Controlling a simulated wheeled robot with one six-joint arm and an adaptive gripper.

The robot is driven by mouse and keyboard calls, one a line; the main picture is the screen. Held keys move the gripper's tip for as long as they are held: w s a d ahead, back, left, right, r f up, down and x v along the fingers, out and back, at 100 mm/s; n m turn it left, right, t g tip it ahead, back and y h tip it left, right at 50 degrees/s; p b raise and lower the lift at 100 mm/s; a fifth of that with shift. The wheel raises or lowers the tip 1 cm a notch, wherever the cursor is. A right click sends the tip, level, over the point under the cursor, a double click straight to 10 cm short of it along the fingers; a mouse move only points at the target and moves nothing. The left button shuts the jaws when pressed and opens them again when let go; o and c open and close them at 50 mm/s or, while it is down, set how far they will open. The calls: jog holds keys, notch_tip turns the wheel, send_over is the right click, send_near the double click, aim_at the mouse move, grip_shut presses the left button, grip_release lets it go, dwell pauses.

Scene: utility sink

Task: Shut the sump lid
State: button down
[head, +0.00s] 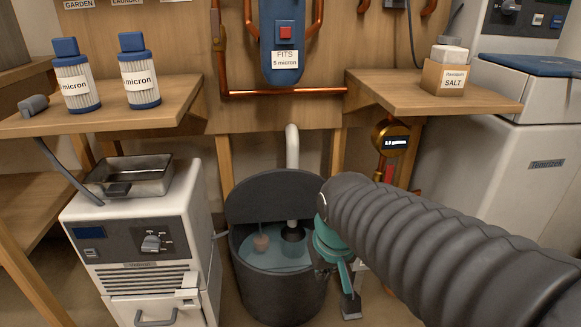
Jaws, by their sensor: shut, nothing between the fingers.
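The sump (262,297) is a dark grey round bin on the floor at the bottom middle of the head view. Its dark lid (265,197) stands raised at the back of the rim, so the opening is uncovered. Bluish water, a float and a white pipe show inside. My gripper (350,306) hangs at the right side of the sump, below the teal wrist, with its fingers pointing down. It is shut and empty. My ribbed dark arm hides part of the sump's right side, and I cannot tell whether the gripper touches the bin.
A white appliance (140,250) with a metal tray (130,175) stands close left of the sump. A white pipe (292,145) rises behind the lid. A round gauge (391,138) hangs at right, under a wooden shelf (430,98) with a salt box (445,78).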

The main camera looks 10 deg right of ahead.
aim_at(295, 170)
jog(key=w+d+t+p, duration=0.2)
jog(key=w+d, duration=0.1)
jog(key=w, duration=2.4)
jog(key=w+r+t, duration=0.1)
jog(key=w, duration=0.1)
jog(key=w+r+t, duration=0.1)
jog(key=w+r, duration=0.1)
jog(key=w, duration=0.1)
jog(key=w+d+r+m+t, duration=0.1)
jog(key=w+r, duration=0.1)
jog(key=w, duration=0.1)
jog(key=shift+w+h, duration=0.25)
jog(key=shift+h, duration=0.15)
jog(key=shift+w, duration=0.15)
jog(key=b+x, duration=0.1)
jog(key=x, duration=0.8)
jog(key=shift+w+f, duration=0.2)
jog(key=shift+w, duration=0.1)
